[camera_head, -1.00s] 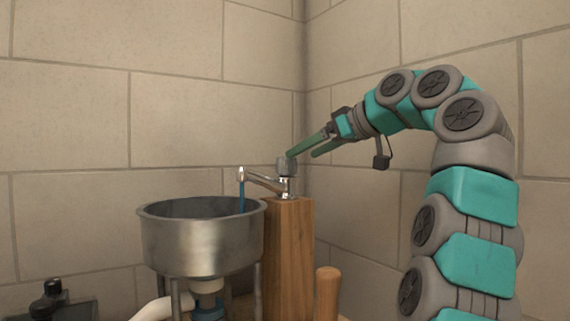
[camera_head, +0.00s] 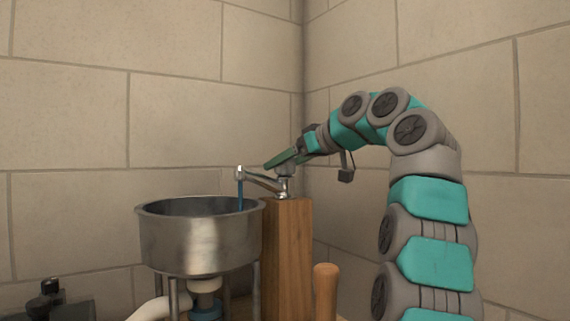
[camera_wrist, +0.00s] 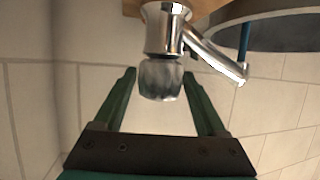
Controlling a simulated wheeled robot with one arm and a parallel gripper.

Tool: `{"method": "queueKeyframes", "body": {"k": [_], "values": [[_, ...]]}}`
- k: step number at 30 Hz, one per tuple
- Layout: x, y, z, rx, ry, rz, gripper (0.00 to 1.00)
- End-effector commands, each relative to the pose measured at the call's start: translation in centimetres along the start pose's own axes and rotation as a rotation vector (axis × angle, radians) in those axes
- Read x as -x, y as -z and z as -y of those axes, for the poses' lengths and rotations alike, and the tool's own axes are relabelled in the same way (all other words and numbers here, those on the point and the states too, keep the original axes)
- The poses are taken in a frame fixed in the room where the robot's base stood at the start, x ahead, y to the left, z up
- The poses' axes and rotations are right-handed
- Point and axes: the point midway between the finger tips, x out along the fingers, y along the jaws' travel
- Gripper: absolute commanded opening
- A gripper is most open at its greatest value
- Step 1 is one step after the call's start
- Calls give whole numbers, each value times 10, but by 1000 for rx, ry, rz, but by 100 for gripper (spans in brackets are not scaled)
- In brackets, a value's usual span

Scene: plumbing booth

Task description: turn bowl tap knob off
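The tap (camera_head: 262,180) is chrome and stands on a wooden post, its spout reaching left over the metal bowl (camera_head: 200,240). A blue stream of water (camera_head: 240,193) runs from the spout into the bowl. In the wrist view the grey ribbed knob (camera_wrist: 160,80) sits at the end of the chrome tap body (camera_wrist: 165,30). My gripper (camera_wrist: 160,85) is open, its two green fingers on either side of the knob with gaps on both sides. In the head view my gripper (camera_head: 280,158) is at the knob, which its fingers partly hide.
The wooden post (camera_head: 286,250) stands right of the bowl, with a shorter wooden peg (camera_head: 326,290) in front. Tiled walls (camera_head: 420,50) meet in a corner close behind the tap. A dark object (camera_head: 52,295) is at the lower left.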

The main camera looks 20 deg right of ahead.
Motion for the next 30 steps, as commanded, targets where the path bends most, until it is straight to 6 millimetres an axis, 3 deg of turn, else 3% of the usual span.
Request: {"method": "queueKeyframes", "body": {"k": [2,18,30], "values": [[0,0,0,0,0,0,64],[0,0,0,0,0,0,4],[1,-1,2,-15,-38,0,4]]}}
